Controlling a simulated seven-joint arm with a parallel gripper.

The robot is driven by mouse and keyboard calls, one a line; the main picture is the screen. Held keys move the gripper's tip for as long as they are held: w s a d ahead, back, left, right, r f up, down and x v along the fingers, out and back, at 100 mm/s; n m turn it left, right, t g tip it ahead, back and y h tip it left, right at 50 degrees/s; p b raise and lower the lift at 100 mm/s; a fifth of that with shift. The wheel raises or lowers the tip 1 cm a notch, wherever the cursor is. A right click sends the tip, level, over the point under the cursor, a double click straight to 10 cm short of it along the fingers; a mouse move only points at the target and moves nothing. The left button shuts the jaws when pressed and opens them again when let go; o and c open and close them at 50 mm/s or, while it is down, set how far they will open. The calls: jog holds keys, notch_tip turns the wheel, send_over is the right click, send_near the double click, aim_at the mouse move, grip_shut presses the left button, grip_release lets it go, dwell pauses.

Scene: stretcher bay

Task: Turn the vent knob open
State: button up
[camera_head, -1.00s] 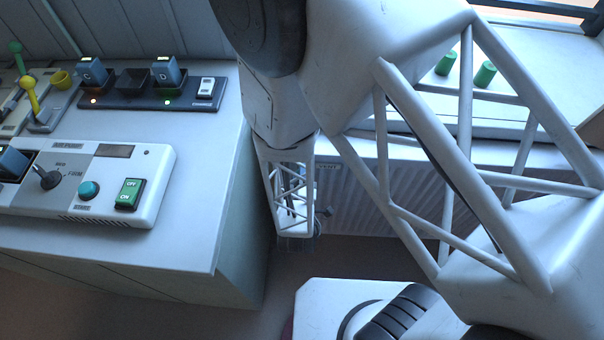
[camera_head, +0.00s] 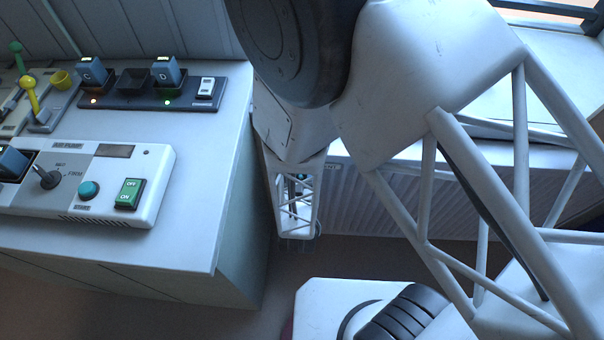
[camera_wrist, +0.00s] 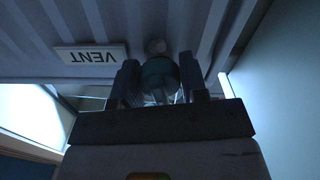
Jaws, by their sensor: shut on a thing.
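The vent knob (camera_wrist: 158,76) shows in the wrist view as a dark teal, rounded knob close to the ribbed wall panel. My gripper (camera_wrist: 160,84) has one dark finger on each side of it and is shut on it. A white label reading VENT (camera_wrist: 91,55), upside down in this view, is on the panel left of the knob. In the head view my gripper end (camera_head: 297,238) hangs low by the panel, right of the counter. My arm's lattice hides most of the knob there, so its turn angle cannot be read.
A white counter (camera_head: 200,215) with a pump control box (camera_head: 150,190) and a dark charger strip (camera_head: 140,105) stands at left. The ribbed panel (camera_head: 400,205) runs behind my gripper. In the wrist view a pale flat side (camera_wrist: 285,90) rises close at the right.

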jog(key=shift+m, duration=1.1)
jog(key=o, duration=0.9)
jog(key=shift+s, duration=0.2)
jog(key=s, duration=0.7)
jog(key=shift+s, duration=0.2)
dwell(0.3)
